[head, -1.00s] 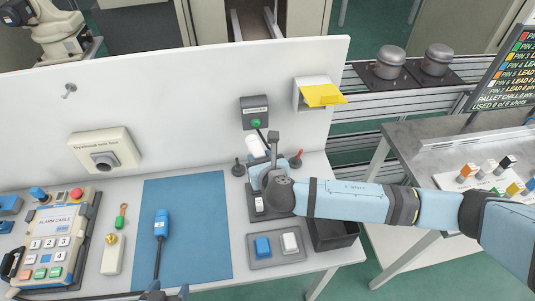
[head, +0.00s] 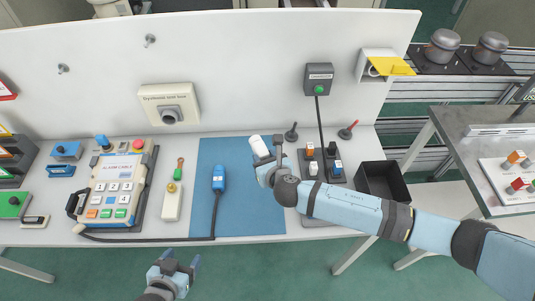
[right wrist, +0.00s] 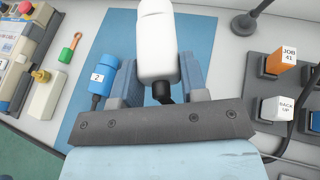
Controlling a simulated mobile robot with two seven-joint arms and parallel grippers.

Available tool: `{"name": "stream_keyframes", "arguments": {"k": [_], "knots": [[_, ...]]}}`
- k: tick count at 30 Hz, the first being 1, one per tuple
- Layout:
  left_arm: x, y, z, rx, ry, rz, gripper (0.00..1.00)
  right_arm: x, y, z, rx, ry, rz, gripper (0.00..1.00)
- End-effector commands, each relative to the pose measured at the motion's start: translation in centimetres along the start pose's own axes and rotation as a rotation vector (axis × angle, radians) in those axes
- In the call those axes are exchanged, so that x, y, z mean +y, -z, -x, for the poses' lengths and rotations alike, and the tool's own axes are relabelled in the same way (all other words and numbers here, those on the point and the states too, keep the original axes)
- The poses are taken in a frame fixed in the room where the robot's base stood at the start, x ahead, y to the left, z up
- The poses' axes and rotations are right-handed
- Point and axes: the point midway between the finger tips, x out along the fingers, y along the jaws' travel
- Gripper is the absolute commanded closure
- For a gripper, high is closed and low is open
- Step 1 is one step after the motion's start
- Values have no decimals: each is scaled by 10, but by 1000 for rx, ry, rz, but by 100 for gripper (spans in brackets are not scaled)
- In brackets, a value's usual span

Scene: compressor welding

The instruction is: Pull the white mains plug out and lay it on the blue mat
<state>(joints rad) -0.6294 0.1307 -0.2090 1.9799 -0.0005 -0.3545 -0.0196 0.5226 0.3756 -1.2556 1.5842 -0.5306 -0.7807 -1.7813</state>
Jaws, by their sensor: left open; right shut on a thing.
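The white mains plug (head: 259,146) is in my right gripper (head: 267,164), off the socket board. In the right wrist view the white plug (right wrist: 158,45) sits between the two fingers, with a short black neck at its near end. The blue mat (head: 250,212) lies on the bench, and the plug appears over its upper right part. How high it is above the mat, I cannot tell. A blue handheld piece (head: 218,178) marked 2 lies on the mat to the left. My left gripper (head: 180,266) is open and empty in front of the bench edge.
The socket board with its orange plug (head: 310,149) and white "back up" plug (right wrist: 278,109) is right of the mat. A black bin (head: 383,183) stands further right. A dark cable runs across the lower mat to the alarm box (head: 118,188). The mat's lower right is clear.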

Motion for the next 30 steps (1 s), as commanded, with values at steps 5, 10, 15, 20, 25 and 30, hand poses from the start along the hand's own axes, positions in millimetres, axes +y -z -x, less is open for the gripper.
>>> {"name": "stream_keyframes", "arguments": {"k": [5, 10, 15, 20, 25, 30], "knots": [[2, 1, 0, 1, -1, 3, 30, 1, 1, -1, -1, -3, 1, 100], [3, 2, 0, 3, -1, 7, 30, 1, 0, -1, -1, -3, 1, 100], [3, 10, 3, 6, 0, 10, 30, 1, -2, 1, 0, -3, 2, 100], [2, 2, -5, 10, 2, 14, 30, 1, 15, -6, 0, -3, 1, 100], [4, -9, -13, 8, -2, 11, 30, 1, 34, -15, 0, -4, 1, 100], [3, -20, -20, 5, -9, 1, 30, 1, 54, -22, 0, -3, 2, 100]]}}
